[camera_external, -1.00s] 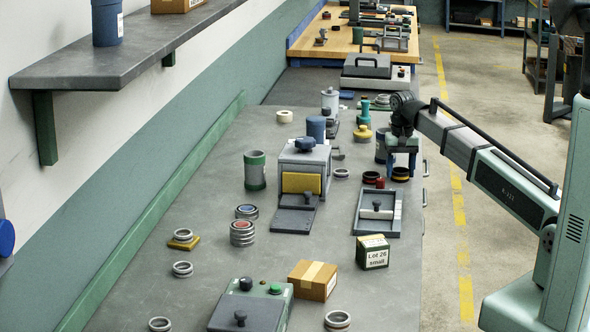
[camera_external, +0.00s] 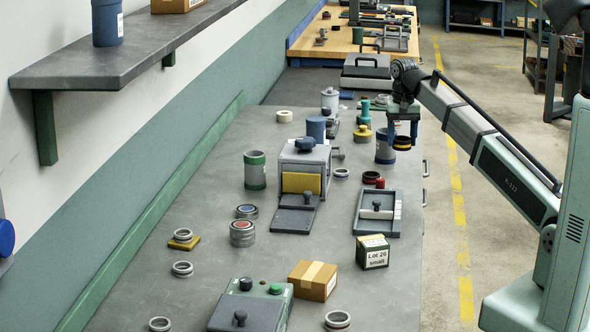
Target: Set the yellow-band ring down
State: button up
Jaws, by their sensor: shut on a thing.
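The yellow-band ring (camera_external: 402,144) is a dark ring with a yellow stripe. My gripper (camera_external: 402,134) is shut on it and holds it raised near the right edge of the bench (camera_external: 330,262). The fingers come down from above at the ring. How far it is above the bench top is hard to tell. A dark ring with a red band (camera_external: 371,177) lies on the bench to the lower left of the held ring.
A tray with a sliding lid (camera_external: 377,213) is below the gripper. A dark blue canister (camera_external: 385,147) stands just left of the held ring. A grey machine with a yellow panel (camera_external: 303,182) stands mid-bench. A Lot 26 box (camera_external: 372,252) and open bench lie nearer.

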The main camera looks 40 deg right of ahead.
jog(key=s+a+f+n, duration=0.1)
jog(key=s+n, duration=0.1)
jog(key=s+a+f+n, duration=0.1)
jog(key=s+a+n, duration=0.1)
jog(key=s, duration=0.1)
jog(key=s+a+f+n, duration=0.2)
jog(key=s, duration=0.1)
jog(key=shift+s+f, duration=0.1)
jog(key=shift+s, duration=0.1)
jog(key=w+a+r+n, duration=0.1)
jog(key=w+a+n, duration=0.1)
jog(key=a, duration=1.1)
jog(key=w+a+r+n, duration=0.1)
jog(key=w+a+n, duration=0.15)
jog(key=a, duration=1.15)
notch_tip(320, 180, up, 2)
jog(key=n, duration=0.9)
send_over(159, 298)
jog(key=shift+m, duration=0.25)
jog(key=shift+f, duration=4.65)
jog(key=shift+f, duration=0.1)
